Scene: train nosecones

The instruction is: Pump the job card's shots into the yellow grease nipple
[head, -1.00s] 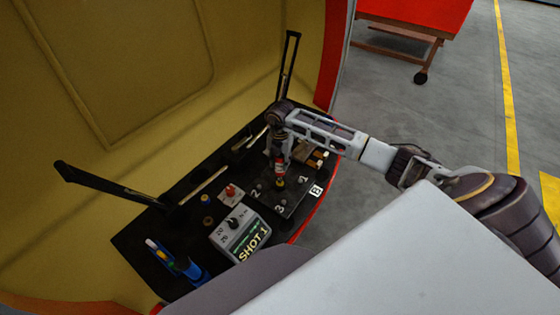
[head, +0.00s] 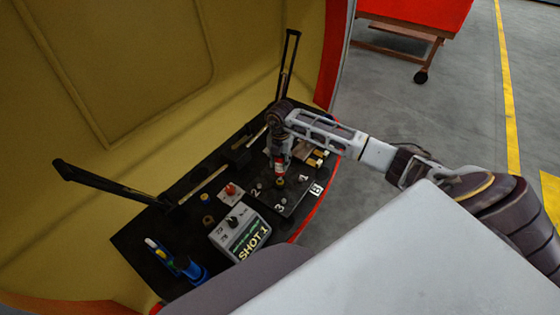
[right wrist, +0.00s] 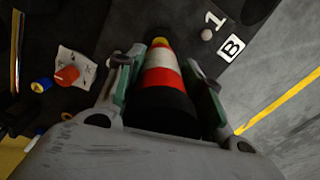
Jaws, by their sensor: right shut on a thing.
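My right gripper (head: 279,152) is shut on an upright tool with red, white and black bands (head: 279,167). In the right wrist view its two fingers (right wrist: 157,68) sit on either side of the banded tool (right wrist: 164,85). A yellow piece (head: 280,182) shows at the tool's lower end on the dark numbered plate, and also in the right wrist view (right wrist: 160,42). I cannot tell whether the tool presses on it or is just above it. My left gripper is not in view.
The dark plate (head: 292,203) bears marks 1, 2, 3 and B, with small grey studs. A red knob on a white plate (head: 230,192), a blue item (head: 190,268) and coloured pens stand on the black bench. Two black struts (head: 110,186) rise at its back.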

